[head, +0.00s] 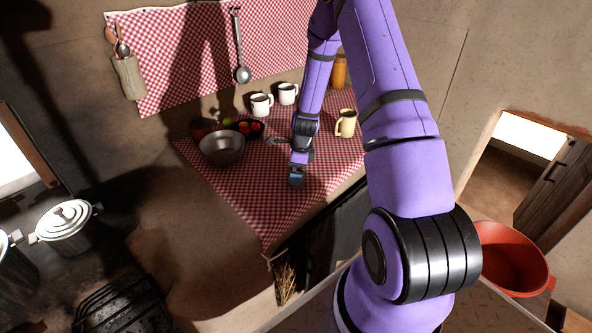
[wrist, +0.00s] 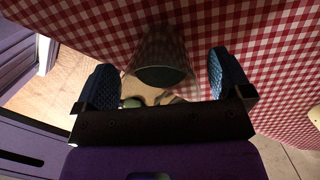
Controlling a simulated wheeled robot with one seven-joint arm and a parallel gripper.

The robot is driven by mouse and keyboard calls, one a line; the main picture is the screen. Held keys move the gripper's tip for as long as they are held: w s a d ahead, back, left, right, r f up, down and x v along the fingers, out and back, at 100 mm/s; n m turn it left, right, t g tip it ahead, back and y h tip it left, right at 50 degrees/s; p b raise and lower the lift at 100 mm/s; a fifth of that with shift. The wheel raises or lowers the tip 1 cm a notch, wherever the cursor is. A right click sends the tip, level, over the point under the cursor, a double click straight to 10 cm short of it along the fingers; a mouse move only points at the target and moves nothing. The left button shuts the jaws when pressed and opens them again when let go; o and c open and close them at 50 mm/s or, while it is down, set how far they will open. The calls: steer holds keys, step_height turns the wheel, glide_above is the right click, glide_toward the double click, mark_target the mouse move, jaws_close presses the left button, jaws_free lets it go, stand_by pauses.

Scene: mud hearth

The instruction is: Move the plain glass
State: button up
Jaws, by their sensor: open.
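A plain clear glass (wrist: 160,58) shows in the wrist view, seen end-on against the red-and-white checked cloth. My gripper (wrist: 164,80) is open, with one blue-padded finger on each side of the glass. Gaps show between the glass and both fingers. In the head view my gripper (head: 297,176) is low over the front part of the checked cloth (head: 265,205). I cannot make out the glass in the head view.
Behind my gripper stand a metal bowl (head: 222,148), a dark dish of fruit (head: 246,128), two white mugs (head: 261,106) and a yellow mug (head: 345,123). An orange jar (head: 339,72) is at the back. The cloth's front left is clear. A red tub (head: 514,258) is at right.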

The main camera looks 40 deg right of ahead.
step_height(320, 180, up, 10)
steer(key=s+d, duration=0.1)
steer(key=shift+r, duration=0.15)
stand_by(0.7)
steer(key=s+a+r+n+t, duration=0.1)
steer(key=s+a+r+n, duration=0.25)
steer(key=r, duration=0.45)
steer(key=s+a+r+n, duration=0.2)
steer(key=a+r+n, duration=0.25)
steer(key=r, duration=0.25)
steer(key=s+a+r+n+t, duration=0.1)
steer(key=s+a+r+n, duration=0.2)
steer(key=r, duration=0.5)
steer(key=s+a+r+n, duration=0.2)
steer(key=s+r+n, duration=0.1)
steer(key=s+n, duration=0.2)
steer(key=s+a+r+n+t+h, duration=0.1)
steer(key=s+r+n, duration=0.3)
steer(key=s, duration=0.4)
steer(key=s+a+r+n+t, duration=0.1)
steer(key=s+a+r+n, duration=0.2)
steer(key=s+n, duration=0.3)
steer(key=shift+s+a+r, duration=0.3)
steer(key=shift+s+a, duration=0.05)
steer(key=shift+a, duration=0.25)
